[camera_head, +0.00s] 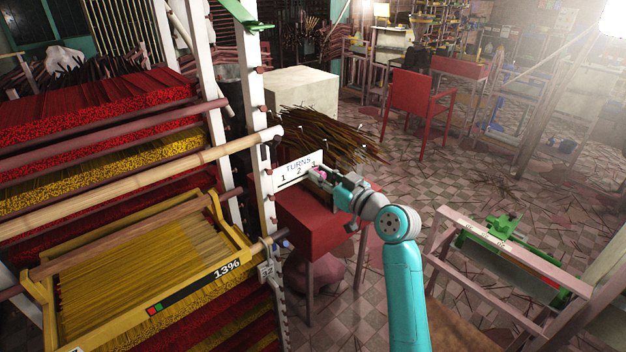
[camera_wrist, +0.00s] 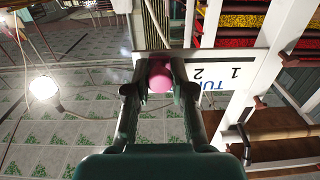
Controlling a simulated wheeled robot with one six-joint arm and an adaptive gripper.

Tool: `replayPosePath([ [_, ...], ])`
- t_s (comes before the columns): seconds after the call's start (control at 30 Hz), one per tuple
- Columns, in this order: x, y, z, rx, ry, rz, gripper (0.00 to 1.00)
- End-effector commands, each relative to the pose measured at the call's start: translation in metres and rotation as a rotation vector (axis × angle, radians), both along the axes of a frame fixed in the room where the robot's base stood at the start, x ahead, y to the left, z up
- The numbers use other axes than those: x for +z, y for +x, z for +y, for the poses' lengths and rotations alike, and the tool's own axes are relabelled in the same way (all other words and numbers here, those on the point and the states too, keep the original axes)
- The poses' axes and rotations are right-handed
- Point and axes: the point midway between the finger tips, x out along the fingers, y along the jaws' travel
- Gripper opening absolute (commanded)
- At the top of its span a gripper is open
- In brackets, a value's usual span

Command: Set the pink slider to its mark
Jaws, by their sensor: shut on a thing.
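The white TURNS panel (camera_head: 287,180) carries the numbers 1, 2 and 3 from left to right, and it appears upside down in the wrist view (camera_wrist: 228,89). The round pink slider knob (camera_wrist: 161,79) sits between my fingertips, and a bit of pink shows at the panel's right end in the head view (camera_head: 320,174). My gripper (camera_head: 325,178) is shut on the knob, with one finger on each side in the wrist view (camera_wrist: 158,66). The knob is near the 3 end, beyond the 2. The 3 is hidden in the wrist view, and I cannot tell the slider's exact setting.
A red table (camera_head: 309,217) stands below the panel. A rack of red and yellow incense (camera_head: 105,105) fills the left, with a yellow tray (camera_head: 245,257) reading 13%. Dark sticks (camera_head: 340,135) lie behind. A bench with a green device (camera_head: 492,232) stands right. Tiled floor lies open behind my arm.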

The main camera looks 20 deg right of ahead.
Motion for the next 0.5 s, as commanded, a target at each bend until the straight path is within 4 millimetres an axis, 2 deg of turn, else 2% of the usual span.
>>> replayPosePath([
  [0.2, 0.0003, 0.0010, -0.0039, -0.010, -0.002, -0.002, 0.00],
  [0.23, 0.0003, 0.0010, -0.0040, -0.010, -0.003, -0.002, 0.30],
  [0.3, 0.0003, 0.0009, -0.0041, -0.010, -0.003, -0.002, 0.48],
  [0.5, 0.0004, 0.0006, -0.0028, -0.008, -0.002, -0.002, 0.48],
])
